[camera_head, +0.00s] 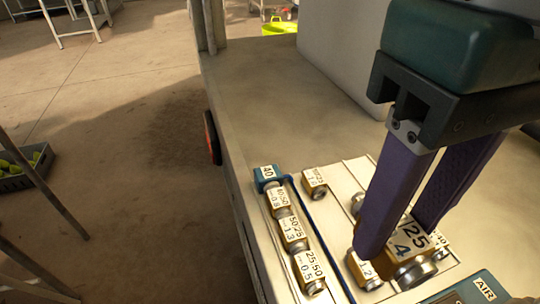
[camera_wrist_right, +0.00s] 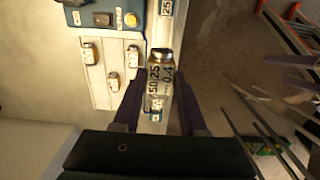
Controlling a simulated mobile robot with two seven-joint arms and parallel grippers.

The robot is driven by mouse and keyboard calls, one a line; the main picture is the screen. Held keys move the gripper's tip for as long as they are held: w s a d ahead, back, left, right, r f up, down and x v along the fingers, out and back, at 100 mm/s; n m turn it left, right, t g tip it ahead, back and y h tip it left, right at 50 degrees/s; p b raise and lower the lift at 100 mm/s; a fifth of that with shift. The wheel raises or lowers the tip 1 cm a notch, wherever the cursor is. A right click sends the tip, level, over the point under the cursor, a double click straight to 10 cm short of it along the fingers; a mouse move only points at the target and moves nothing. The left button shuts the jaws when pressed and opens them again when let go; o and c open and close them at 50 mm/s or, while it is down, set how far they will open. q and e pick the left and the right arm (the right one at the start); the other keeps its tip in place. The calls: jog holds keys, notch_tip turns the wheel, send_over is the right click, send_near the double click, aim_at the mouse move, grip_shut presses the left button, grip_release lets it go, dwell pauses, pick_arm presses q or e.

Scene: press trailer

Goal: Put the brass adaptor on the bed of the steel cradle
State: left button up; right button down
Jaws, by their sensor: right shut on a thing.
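My right gripper (camera_head: 402,235) comes down from the upper right with two purple fingers. It is shut on a brass adaptor (camera_head: 412,258) with a large white label, part of it reading 25. In the wrist view the held adaptor (camera_wrist_right: 160,75) sits between the fingers of the gripper (camera_wrist_right: 160,118), its metal end pointing away. It is held above the pale panel (camera_head: 342,182), and it hides part of what lies below. I cannot tell for sure which part is the steel cradle. My left gripper is not in view.
Several labelled brass fittings (camera_head: 293,232) lie in a row beside a blue edge, with a blue block (camera_head: 267,174) at its far end. Another fitting (camera_head: 314,182) stands apart. A teal box marked AIR (camera_head: 480,288) is at the front. The deck (camera_head: 290,110) beyond is bare.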

jog(key=shift+s+a+f+b, duration=0.4)
jog(key=shift+s+f, duration=0.3)
jog(key=shift+f, duration=0.15)
jog(key=f+b, duration=0.1)
jog(key=f, duration=0.3)
jog(key=f+b, duration=0.2)
jog(key=f, duration=0.2)
jog(key=f+b, duration=0.2)
jog(key=f, duration=0.3)
jog(key=shift+w+d, duration=0.2)
jog(key=shift+d, duration=0.05)
notch_tip(320, 180, down, 5)
jog(key=shift+f+b, duration=0.2)
jog(key=shift+b, duration=0.85)
jog(key=shift+a+r, duration=0.1)
jog(key=shift+c, duration=2.2)
grip_release()
